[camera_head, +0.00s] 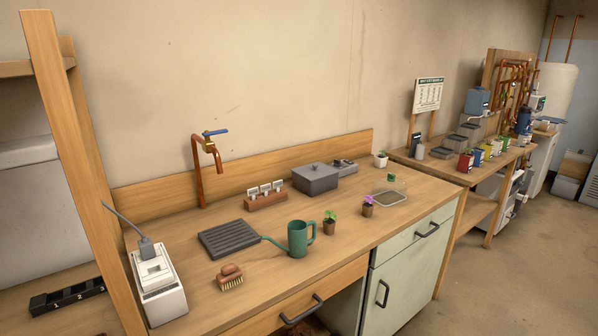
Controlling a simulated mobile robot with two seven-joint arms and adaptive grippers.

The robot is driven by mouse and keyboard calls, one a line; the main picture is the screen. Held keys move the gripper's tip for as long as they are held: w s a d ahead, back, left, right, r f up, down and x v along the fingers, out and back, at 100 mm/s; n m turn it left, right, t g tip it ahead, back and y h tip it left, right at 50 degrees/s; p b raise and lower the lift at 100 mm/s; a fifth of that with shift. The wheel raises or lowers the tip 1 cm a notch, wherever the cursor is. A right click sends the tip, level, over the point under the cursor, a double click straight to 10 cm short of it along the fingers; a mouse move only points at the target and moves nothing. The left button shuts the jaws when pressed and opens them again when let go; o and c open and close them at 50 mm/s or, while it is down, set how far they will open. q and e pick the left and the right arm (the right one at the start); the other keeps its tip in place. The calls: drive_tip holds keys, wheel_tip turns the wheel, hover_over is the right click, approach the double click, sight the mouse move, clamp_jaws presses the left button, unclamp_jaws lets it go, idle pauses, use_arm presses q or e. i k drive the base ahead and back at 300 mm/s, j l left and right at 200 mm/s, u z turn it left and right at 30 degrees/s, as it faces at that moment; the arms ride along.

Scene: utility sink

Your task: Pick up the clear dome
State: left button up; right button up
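What looks like the clear dome (398,185) is a small see-through cover with a green spot near its top. It is at the right end of the wooden counter (345,222), just behind a shallow tray (387,198). The dome is small and faint here, and I cannot tell whether it rests on the tray or stands behind it. Neither of my grippers is in view.
Two small potted seedlings (368,206) (330,226) and a green watering can (298,238) stand left of the tray. The counter's front right is clear.

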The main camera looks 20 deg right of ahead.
sight(386, 193)
drive_tip(key=z, duration=1.3)
drive_tip(key=i+l+u, duration=0.1)
drive_tip(key=u, duration=0.4)
drive_tip(key=i+l+u, duration=0.15)
drive_tip(key=l, duration=0.15)
drive_tip(key=l+u, duration=0.2)
drive_tip(key=i+l+u, duration=0.15)
drive_tip(key=l, duration=0.3)
drive_tip(key=i+l+u, duration=0.15)
drive_tip(key=l, duration=0.8)
drive_tip(key=i+l+u, duration=0.15)
drive_tip(key=l, duration=1.75)
drive_tip(key=i+l, duration=0.15)
drive_tip(key=l, duration=0.8)
